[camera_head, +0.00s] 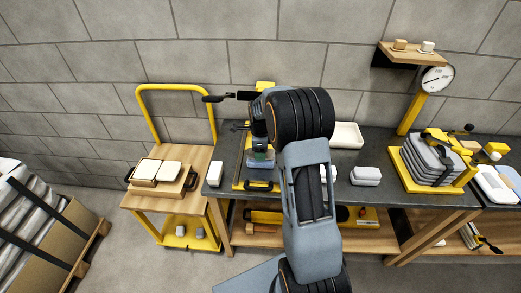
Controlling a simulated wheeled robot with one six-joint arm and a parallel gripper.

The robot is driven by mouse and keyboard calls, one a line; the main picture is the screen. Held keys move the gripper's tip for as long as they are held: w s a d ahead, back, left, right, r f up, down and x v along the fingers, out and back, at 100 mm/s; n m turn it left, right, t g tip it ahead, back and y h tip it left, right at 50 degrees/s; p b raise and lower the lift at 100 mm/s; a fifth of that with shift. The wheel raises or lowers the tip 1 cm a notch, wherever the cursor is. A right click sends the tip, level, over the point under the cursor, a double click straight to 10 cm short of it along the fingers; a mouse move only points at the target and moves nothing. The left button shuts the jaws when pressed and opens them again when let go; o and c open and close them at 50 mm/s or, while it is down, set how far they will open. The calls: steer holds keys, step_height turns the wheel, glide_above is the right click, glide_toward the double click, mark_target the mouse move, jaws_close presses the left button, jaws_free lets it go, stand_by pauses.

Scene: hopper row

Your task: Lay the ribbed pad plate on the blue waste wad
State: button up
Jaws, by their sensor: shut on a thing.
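My arm (312,215) rises through the middle of the view and bends over the dark bench. My gripper (260,147) points down at the yellow-edged frame and is partly hidden behind my arm. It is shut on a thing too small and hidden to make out. A blue-teal patch (261,160) shows just below it, perhaps the blue waste wad; whether they touch cannot be told. The yellow-edged frame (238,170) has a black handle (259,186) at its front. I cannot clearly pick out the ribbed pad plate.
A black lever (226,97) stands out left behind my wrist. A wooden cart (150,200) with a tray of pale blocks is at left. A white tray (347,135), a white block (366,175) and a strapped grey stack (428,162) sit on the bench. A gauge (437,79) stands behind.

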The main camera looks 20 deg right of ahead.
steer(key=o, duration=1)
steer(key=shift+f, duration=0.1)
steer(key=shift+o, duration=0.2)
steer(key=shift+r+p, duration=1.15)
steer(key=shift+r, duration=0.45)
steer(key=shift+f, duration=0.1)
step_height(320, 180, up, 14)
steer(key=shift+b, duration=0.45)
steer(key=shift+a+f, duration=0.1)
